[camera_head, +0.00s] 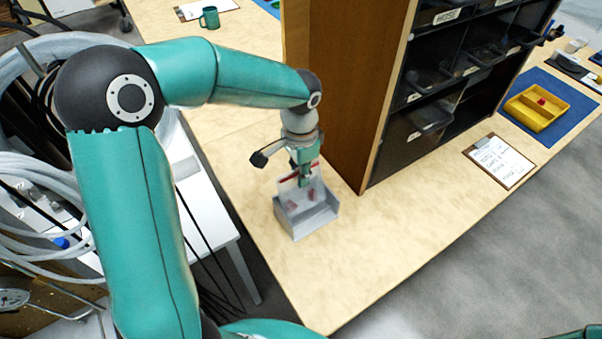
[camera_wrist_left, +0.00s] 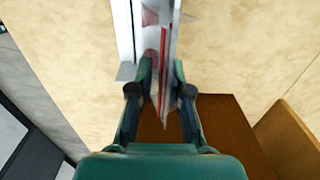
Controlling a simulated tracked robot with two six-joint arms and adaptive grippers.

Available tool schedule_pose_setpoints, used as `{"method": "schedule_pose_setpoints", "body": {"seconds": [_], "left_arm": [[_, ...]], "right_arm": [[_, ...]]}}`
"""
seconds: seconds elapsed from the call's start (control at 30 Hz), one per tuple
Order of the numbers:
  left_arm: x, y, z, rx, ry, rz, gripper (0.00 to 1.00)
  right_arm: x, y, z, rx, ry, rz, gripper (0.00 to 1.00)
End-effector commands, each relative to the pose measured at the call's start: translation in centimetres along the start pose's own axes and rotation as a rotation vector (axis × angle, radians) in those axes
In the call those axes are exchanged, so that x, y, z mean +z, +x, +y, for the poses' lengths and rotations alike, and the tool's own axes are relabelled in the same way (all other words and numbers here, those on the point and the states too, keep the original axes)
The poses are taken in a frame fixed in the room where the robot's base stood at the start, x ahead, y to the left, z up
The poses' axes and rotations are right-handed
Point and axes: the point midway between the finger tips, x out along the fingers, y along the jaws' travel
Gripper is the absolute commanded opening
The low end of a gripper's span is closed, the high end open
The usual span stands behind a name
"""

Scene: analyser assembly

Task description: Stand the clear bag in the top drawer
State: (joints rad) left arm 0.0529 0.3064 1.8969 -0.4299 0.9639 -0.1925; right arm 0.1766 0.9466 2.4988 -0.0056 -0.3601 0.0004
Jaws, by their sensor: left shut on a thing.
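My left gripper (camera_head: 304,180) points down over a small grey open-topped box (camera_head: 312,222) on the wooden bench. It is shut on the clear bag (camera_head: 291,180), which has red markings or contents. In the left wrist view, the gripper (camera_wrist_left: 162,72) pinches the bag (camera_wrist_left: 164,45) edge-on between its fingertips. The grey box's wall (camera_wrist_left: 123,35) shows close beside the bag. The bag's lower part seems to be at or inside the box; I cannot tell whether it touches the bottom. The cabinet's dark drawers (camera_head: 398,148) face right. My right gripper is out of view.
The tall wooden cabinet (camera_head: 345,90) stands close behind and right of the box. A clipboard (camera_head: 500,160) and a yellow tray (camera_head: 532,112) on a blue mat lie to the right. A green mug (camera_head: 209,18) stands at the back. The bench front (camera_head: 350,270) is clear.

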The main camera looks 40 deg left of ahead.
Motion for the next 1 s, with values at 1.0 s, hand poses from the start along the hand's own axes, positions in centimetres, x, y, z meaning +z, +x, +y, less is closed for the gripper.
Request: {"method": "schedule_pose_setpoints", "body": {"seconds": [1.0], "left_arm": [[-0.1, -5.3, 0.1, 0.000, 0.001, 0.000, 0.00]], "right_arm": [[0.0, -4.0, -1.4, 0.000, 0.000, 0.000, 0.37]]}}
